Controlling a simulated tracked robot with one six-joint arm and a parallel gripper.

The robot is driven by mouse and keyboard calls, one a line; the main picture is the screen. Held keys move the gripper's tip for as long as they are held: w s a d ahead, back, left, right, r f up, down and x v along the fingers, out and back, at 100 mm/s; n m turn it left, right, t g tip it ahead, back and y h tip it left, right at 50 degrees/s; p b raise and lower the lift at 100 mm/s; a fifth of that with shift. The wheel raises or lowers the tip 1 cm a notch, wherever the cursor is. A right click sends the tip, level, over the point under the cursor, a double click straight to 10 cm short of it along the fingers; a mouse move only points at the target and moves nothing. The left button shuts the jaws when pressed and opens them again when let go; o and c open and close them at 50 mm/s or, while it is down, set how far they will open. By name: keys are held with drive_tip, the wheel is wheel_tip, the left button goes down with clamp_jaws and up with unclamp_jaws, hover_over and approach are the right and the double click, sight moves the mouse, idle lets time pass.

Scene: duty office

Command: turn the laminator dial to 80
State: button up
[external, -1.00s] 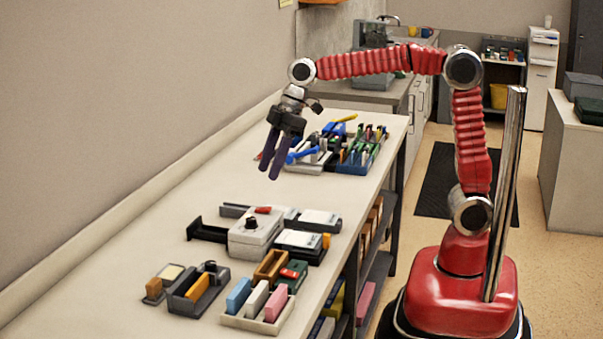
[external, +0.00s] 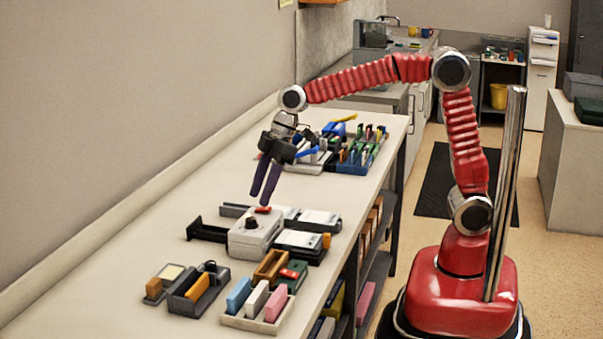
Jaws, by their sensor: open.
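The laminator (external: 256,238) is a light grey box with dark trays, standing on the long bench. A black dial (external: 251,223) sits on its top, with a red part (external: 263,210) just behind it. The dial's setting is too small to read. My gripper (external: 259,202) points down with two dark purple fingers. It is open and empty, and its tips appear just above and behind the dial, apart from it as far as I can tell.
Stamp pads and a dark organiser (external: 198,290) stand in front of the laminator, beside a tray of coloured blocks (external: 256,318). White-topped devices (external: 302,240) stand close on its right. Pen trays (external: 362,152) stand farther back. The bench (external: 150,238) is clear along the wall.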

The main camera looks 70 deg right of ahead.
sight(252, 219)
drive_tip(key=x, duration=0.6)
drive_tip(key=shift+w+f, duration=0.1)
drive_tip(key=shift+f, duration=0.15)
drive_tip(key=shift+c, duration=0.3)
drive_tip(key=c, duration=1)
drive_tip(key=shift+a+m, duration=0.1)
drive_tip(key=shift+m, duration=0.3)
drive_tip(key=shift+a+m+t+h, duration=0.1)
drive_tip(key=shift+m+t+h, duration=0.25)
drive_tip(key=shift+m, duration=0.6)
drive_tip(key=shift+a+m+t+h, duration=0.15)
drive_tip(key=shift+m+h, duration=0.3)
drive_tip(key=shift+m, duration=0.5)
drive_tip(key=shift+s+a+m+h, duration=0.1)
drive_tip(key=shift+m+h, duration=0.35)
drive_tip(key=shift+m, duration=0.75)
drive_tip(key=shift+s+m+h, duration=0.1)
drive_tip(key=shift+m+h, duration=0.35)
drive_tip(key=shift+m, duration=1.05)
